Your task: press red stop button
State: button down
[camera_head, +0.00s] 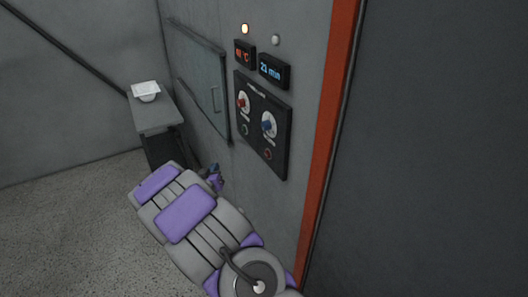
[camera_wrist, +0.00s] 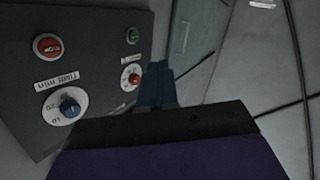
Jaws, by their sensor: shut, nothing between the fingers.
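The red stop button (camera_wrist: 47,44) shows in the wrist view at the upper left of the dark control panel (camera_wrist: 90,30). In the head view the panel (camera_head: 262,110) is on the grey wall, and the red button (camera_head: 267,154) is at its lower right, below the blue knob (camera_head: 268,124). My gripper (camera_wrist: 158,70) is shut and empty in the wrist view, to the right of the red button and apart from it. In the head view my gripper (camera_head: 214,172) is low beside the wall, left of and below the panel, partly hidden by my arm.
A green button (camera_wrist: 132,36) and a red knob (camera_wrist: 131,79) are on the panel near my gripper. Two displays (camera_head: 273,70) and a lit lamp (camera_head: 245,29) are above it. A small table (camera_head: 152,115) with a white item stands at the left. An orange frame (camera_head: 325,130) borders the wall.

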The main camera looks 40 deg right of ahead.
aim_at(267, 155)
jog(key=s+d+h, duration=0.3)
jog(key=d, duration=0.4)
jog(key=s+d+h, duration=0.3)
jog(key=d, duration=0.4)
jog(key=shift+s, duration=0.4)
dwell(1.5)
jog(key=shift+d+r, duration=0.1)
jog(key=shift+d, duration=0.05)
jog(key=shift+d, duration=0.25)
jog(key=shift+s+r, duration=0.1)
jog(key=shift+s, duration=0.1)
